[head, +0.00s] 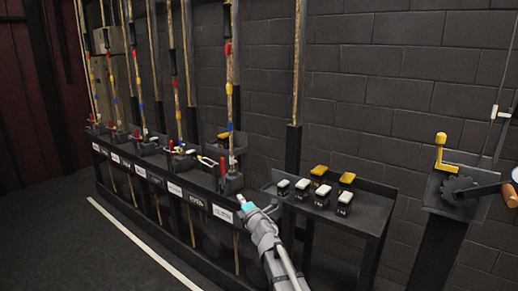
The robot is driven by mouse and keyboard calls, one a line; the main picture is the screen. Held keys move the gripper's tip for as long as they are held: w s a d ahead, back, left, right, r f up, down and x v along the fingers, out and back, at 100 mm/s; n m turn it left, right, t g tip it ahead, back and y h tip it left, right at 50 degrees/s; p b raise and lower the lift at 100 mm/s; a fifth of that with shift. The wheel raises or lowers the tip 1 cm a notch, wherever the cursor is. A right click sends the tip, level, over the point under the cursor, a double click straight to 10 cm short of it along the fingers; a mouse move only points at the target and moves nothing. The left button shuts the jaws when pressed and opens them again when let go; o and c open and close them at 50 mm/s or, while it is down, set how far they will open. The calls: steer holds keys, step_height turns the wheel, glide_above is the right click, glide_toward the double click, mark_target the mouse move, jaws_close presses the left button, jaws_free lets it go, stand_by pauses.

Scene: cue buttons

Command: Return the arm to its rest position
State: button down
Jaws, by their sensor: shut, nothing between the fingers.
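My arm reaches up from the bottom middle of the head view. My gripper (243,201) is at its end, small in the picture, shut and empty. It shows in front of the dark rope rail, close to the left end of the button shelf (378,221). I cannot tell whether it touches anything. On the shelf stand several white-topped buttons (322,194) in front and two yellow-topped buttons (346,178) behind them.
A long dark rail (205,203) with white labels, red-handled levers and upright ropes (230,75) runs along the left. A winch (460,188) with a yellow handle stands at the right. A block wall is behind. The floor (70,240) at the lower left is clear.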

steer(key=s+d+f+m+g+h, duration=0.35)
steer(key=d+f+m+h, duration=0.25)
steer(key=d+m, duration=0.35)
steer(key=s+d+f+m+g+h, duration=0.2)
steer(key=s+d+f+m+h, duration=0.3)
steer(key=d+m, duration=0.45)
steer(key=s+d+f+m+g+y, duration=0.1)
steer(key=s+d+f+m+g, duration=0.2)
steer(key=s, duration=0.4)
steer(key=s+f+m+g+y, duration=0.1)
steer(key=s+f+m+g, duration=0.15)
steer(key=s+g, duration=0.4)
steer(key=s+d+f+m+g+y, duration=0.1)
steer(key=s+d+f+m+g, duration=0.15)
steer(key=s, duration=0.65)
step_height(320, 180, up, 25)
steer(key=a+p, duration=0.1)
steer(key=p, duration=2.5)
steer(key=shift+f+n, duration=0.15)
steer(key=shift+n, duration=0.15)
steer(key=shift+w, duration=0.1)
